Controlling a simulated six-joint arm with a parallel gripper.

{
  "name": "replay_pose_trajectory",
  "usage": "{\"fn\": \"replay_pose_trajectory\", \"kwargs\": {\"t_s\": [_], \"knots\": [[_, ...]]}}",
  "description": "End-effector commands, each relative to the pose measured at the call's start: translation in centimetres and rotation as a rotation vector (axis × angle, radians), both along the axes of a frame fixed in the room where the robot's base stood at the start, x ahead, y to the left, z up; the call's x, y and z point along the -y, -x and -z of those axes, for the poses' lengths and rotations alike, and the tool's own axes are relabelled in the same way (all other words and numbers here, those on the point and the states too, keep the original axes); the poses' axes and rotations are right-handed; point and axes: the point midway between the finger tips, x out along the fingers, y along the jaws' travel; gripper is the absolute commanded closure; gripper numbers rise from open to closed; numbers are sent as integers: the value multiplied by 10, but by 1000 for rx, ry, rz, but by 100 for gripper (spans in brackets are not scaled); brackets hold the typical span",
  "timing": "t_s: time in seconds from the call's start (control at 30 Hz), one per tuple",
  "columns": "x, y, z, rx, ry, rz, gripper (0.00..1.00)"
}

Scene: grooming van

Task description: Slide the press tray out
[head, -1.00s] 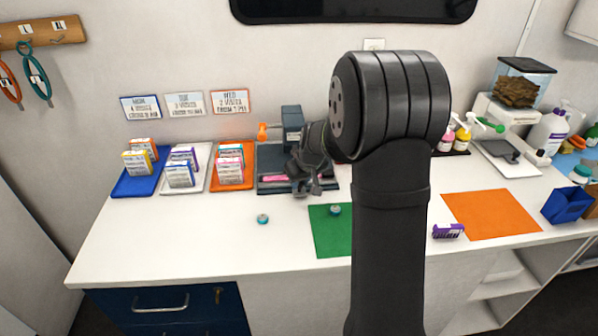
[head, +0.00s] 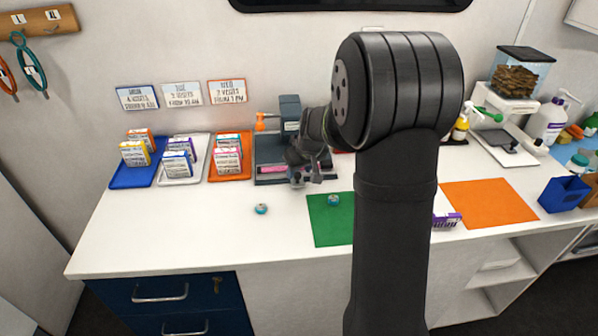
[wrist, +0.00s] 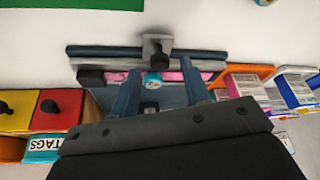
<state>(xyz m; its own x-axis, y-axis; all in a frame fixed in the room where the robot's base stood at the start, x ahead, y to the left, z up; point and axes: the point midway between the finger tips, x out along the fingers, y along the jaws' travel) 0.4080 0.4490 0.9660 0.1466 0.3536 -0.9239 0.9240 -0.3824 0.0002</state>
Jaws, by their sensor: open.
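The dark press (head: 290,112) with an orange handle (head: 261,121) stands at the back of the counter, left of my arm. Its dark tray (head: 270,179) is low at the front, with a pink item (head: 272,169) showing. In the wrist view the tray edge (wrist: 200,52) runs across, with a grey bracket and black knob (wrist: 159,61) at its middle. Pink and teal pieces (wrist: 152,78) lie behind it. My gripper (wrist: 160,66) is open and empty. Its fingertips lie on either side of the knob in that view; whether they are level with it, I cannot tell.
Blue (head: 128,181), white (head: 205,148) and orange (head: 229,175) trays with small boxes stand left of the press. A teal-lidded tin (head: 261,209) lies in front; another (head: 333,199) is on the green mat (head: 329,230). The front left counter is clear.

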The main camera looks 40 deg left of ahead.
Motion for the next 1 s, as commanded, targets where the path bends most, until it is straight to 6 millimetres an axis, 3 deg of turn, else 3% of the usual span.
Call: {"fn": "replay_pose_trajectory", "kwargs": {"t_s": [0.6, 0.8, 1.0], "knots": [[48, 19, -125, 3, -2, 2, 57], [55, 23, -143, 0, 0, 1, 57], [56, 24, -146, 0, 0, 1, 57]]}}
